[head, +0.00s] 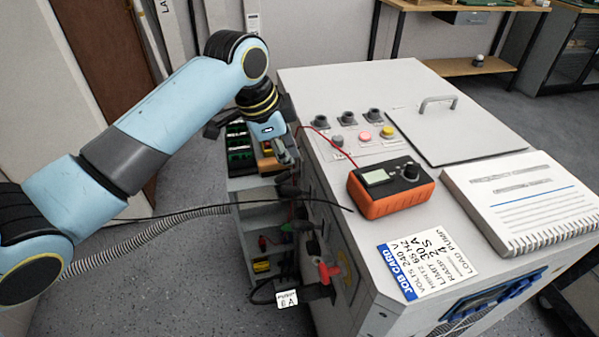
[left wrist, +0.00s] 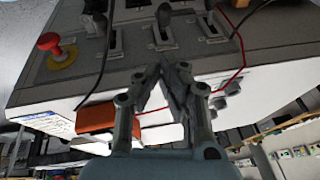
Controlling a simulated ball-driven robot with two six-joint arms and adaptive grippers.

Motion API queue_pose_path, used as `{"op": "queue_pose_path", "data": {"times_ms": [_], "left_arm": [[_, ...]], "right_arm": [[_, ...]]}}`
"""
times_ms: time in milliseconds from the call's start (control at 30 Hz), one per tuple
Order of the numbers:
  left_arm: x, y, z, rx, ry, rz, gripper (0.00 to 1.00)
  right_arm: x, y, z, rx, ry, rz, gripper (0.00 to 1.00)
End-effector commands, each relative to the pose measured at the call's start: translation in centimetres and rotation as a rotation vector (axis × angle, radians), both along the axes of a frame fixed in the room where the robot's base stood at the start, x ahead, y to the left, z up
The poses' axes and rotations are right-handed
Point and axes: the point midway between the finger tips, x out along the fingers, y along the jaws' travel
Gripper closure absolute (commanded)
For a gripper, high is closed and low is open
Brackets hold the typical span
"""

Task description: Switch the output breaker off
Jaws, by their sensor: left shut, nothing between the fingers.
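The front panel of the grey cabinet (head: 345,255) shows edge-on in the head view. In the left wrist view the panel (left wrist: 80,75) carries several slotted switch plates with dark levers, among them one lever (left wrist: 164,18) straight beyond my fingertips and another (left wrist: 208,22) to its right. I cannot read which is the output breaker. My left gripper (left wrist: 170,66) is shut and empty, its fingertips just in front of the panel near these plates. In the head view the left gripper (head: 286,156) is beside the cabinet's left edge, partly hiding the shelf. My right gripper is out of view.
A red stop button (left wrist: 50,42) on a yellow ring sits on the panel. Thin black and red cables hang near the panel. An orange meter (head: 390,190), a job card (head: 428,262) and a notebook (head: 520,200) lie on the cabinet top. Shelf bins (head: 240,150) stand left.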

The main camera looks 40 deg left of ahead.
Motion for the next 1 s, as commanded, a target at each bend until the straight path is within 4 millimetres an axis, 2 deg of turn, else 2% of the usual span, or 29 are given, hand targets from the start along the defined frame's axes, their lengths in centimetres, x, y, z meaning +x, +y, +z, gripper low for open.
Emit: {"op": "queue_pose_path", "data": {"times_ms": [233, 333, 733, 1000], "left_arm": [[0.0, 0.0, -0.3, -0.001, 0.001, 0.001, 1.0], [0.3, -0.1, -1.1, -0.002, 0.003, 0.001, 1.0], [2.4, -0.8, -7.6, -0.003, 0.004, 0.002, 1.0], [3.2, -1.0, -9.5, 0.001, 0.001, 0.0, 1.0]], "right_arm": [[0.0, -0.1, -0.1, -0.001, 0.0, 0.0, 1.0], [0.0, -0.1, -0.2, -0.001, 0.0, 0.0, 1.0], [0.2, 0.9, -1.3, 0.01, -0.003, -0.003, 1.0], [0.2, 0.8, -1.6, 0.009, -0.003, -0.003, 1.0]]}}
